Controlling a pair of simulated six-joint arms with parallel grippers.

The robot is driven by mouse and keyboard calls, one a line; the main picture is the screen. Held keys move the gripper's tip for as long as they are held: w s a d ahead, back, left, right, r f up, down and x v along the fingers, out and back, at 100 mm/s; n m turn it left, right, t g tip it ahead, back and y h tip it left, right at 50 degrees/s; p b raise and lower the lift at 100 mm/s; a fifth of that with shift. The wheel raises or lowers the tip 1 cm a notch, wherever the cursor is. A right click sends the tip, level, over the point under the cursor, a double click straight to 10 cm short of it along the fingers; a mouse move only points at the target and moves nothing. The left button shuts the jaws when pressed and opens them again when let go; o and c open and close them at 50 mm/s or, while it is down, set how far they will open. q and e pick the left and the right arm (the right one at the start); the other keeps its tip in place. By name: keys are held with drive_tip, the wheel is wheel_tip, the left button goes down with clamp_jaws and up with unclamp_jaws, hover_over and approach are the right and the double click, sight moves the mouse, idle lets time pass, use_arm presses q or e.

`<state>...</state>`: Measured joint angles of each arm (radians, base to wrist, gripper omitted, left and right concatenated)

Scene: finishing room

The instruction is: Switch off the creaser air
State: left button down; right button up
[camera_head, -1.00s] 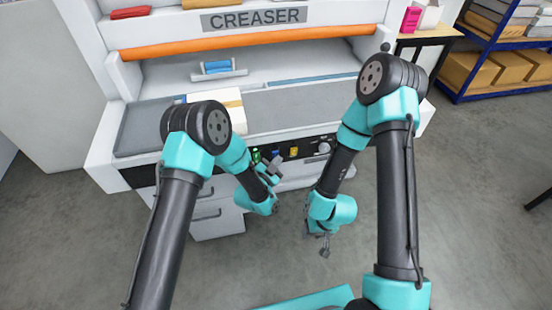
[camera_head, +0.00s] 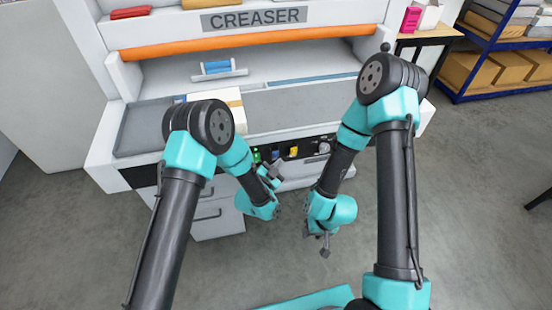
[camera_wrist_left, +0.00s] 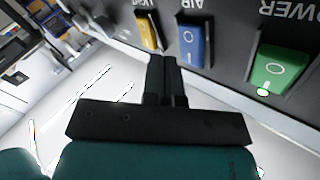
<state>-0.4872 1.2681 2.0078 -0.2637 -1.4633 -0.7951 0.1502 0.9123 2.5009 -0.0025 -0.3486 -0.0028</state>
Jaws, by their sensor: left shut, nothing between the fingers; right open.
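The creaser (camera_head: 255,19) has a dark control panel along its front edge. In the left wrist view the labels are upside down. The blue switch (camera_wrist_left: 193,43), marked AIR, sits between a yellow switch (camera_wrist_left: 148,31) and a green switch (camera_wrist_left: 273,70) marked POWER. I cannot tell which side of the blue rocker is pressed in. My left gripper (camera_wrist_left: 163,62) is shut and empty, its tips close to the panel by the gap between yellow and blue; contact cannot be told. My right gripper (camera_head: 325,248) is open, low in front of the machine.
A grey knob (camera_head: 324,147) is right of the switches. White drawers (camera_head: 217,212) stand below the panel on the left. A white stack (camera_head: 234,118) lies on the creaser bed. Blue shelving with boxes (camera_head: 540,62) stands far right.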

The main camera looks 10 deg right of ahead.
use_arm(q)
drive_tip(key=s, duration=0.2)
drive_tip(key=s+r, duration=0.1)
drive_tip(key=s, duration=0.1)
drive_tip(key=shift+s, duration=0.35)
drive_tip(key=shift+f, duration=0.1)
idle(0.3)
drive_tip(key=s+a+f+n+g+y, duration=0.15)
drive_tip(key=a+f+n+y, duration=0.3)
drive_tip(key=a, duration=0.65)
drive_tip(key=s+a+f+n+g+y, duration=0.1)
drive_tip(key=a+f+n+g+y, duration=0.3)
drive_tip(key=a, duration=0.8)
drive_tip(key=s+a+f+n+g, duration=0.1)
drive_tip(key=s+a+n+g, duration=0.2)
drive_tip(key=s+a, duration=0.4)
drive_tip(key=s+a+f+n+g, duration=0.2)
drive_tip(key=s+a+n, duration=0.3)
drive_tip(key=s+a, duration=0.3)
drive_tip(key=shift+s+a+f+g, duration=0.2)
drive_tip(key=shift+s+f+g, duration=0.1)
drive_tip(key=shift+s+g, duration=0.45)
drive_tip(key=shift+y, duration=0.25)
